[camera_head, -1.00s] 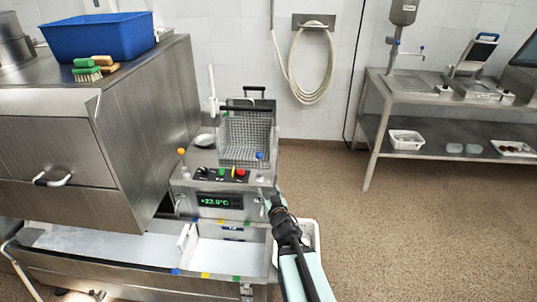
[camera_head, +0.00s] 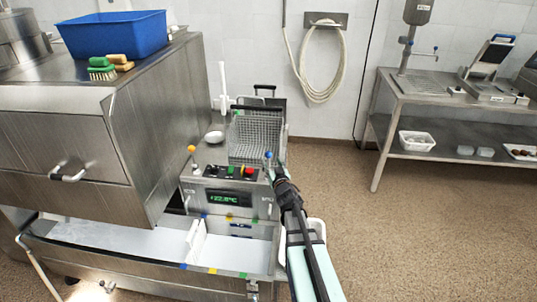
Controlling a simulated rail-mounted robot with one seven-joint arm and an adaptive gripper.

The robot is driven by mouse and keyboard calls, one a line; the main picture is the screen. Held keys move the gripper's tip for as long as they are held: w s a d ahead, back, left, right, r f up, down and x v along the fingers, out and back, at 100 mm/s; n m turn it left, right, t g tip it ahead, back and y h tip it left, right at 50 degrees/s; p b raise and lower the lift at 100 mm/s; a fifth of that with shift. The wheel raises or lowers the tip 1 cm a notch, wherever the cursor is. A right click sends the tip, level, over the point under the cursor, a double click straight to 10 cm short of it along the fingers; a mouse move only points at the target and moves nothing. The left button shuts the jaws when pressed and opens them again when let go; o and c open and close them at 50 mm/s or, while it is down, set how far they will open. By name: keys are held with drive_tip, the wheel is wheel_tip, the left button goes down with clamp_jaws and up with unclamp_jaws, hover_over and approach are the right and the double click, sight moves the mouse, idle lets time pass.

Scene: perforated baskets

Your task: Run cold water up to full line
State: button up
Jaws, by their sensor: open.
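A steel machine with a green display (camera_head: 229,197) and several buttons stands in the middle. A blue ball-topped knob (camera_head: 268,155) is at the right of its panel, and an orange one (camera_head: 191,150) is at the left. A wire mesh basket (camera_head: 256,136) sits at its back. A white-walled basin (camera_head: 236,250) with coloured tabs lies open below the panel; I cannot make out a water level or full line. My gripper (camera_head: 271,174) is open, its tips just below the blue knob. I cannot tell whether they touch it.
A steel cabinet (camera_head: 150,110) with a blue tub (camera_head: 113,33) and brushes (camera_head: 103,70) on top stands at left. A coiled hose (camera_head: 322,75) hangs on the wall. A steel table (camera_head: 440,100) is at right. The floor between is clear.

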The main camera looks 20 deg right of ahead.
sight(269, 157)
drive_tip(key=w, duration=0.3)
drive_tip(key=w+d+p, duration=0.1)
drive_tip(key=w, duration=0.1)
drive_tip(key=shift+w, duration=0.3)
clamp_jaws()
